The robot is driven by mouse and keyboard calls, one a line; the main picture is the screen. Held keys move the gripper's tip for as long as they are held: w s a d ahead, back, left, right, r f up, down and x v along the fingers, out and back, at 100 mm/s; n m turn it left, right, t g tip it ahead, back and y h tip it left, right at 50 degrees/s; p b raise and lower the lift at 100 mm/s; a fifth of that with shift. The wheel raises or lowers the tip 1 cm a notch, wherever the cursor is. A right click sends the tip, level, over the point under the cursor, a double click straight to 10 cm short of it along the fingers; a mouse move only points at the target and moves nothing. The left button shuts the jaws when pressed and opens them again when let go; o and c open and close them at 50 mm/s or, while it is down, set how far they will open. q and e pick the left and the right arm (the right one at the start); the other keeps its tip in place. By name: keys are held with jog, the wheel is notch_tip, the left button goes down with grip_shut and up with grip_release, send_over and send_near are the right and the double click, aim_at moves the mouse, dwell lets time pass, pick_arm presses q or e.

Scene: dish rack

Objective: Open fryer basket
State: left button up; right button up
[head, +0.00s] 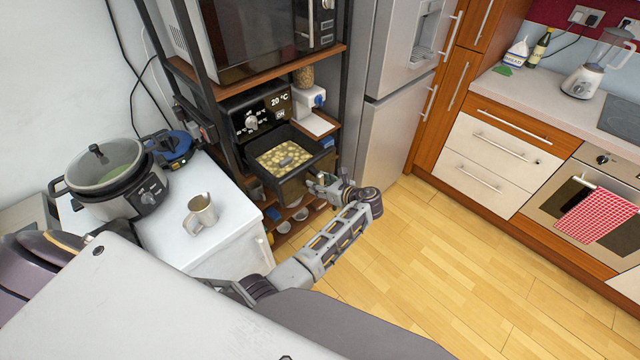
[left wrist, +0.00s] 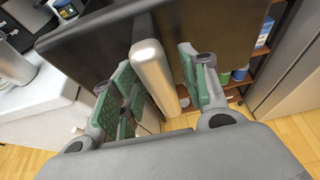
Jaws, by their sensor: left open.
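The black air fryer (head: 255,115) stands on a shelf of the rack, its display reading 20 °C. Its basket (head: 308,164) sticks out from the front, and yellowish chunks of food (head: 284,155) show inside. My left gripper (head: 322,186) is at the basket's front, where it partly hides the handle. In the left wrist view the pale handle (left wrist: 153,70) stands out from the dark basket front (left wrist: 215,35). The open left gripper (left wrist: 158,85) has its green-padded fingers on either side of the handle, with a gap visible on the right. My right gripper is not in view.
A microwave (head: 255,35) sits on the shelf above. A white counter (head: 225,232) at left holds a slow cooker (head: 110,180) and a mug (head: 201,212). The fridge (head: 385,115) stands close to the rack's right. The wooden floor (head: 450,250) is clear.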

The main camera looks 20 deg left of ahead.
pick_arm(q)
jog(key=shift+r, duration=0.15)
jog(key=shift+r, duration=4.85)
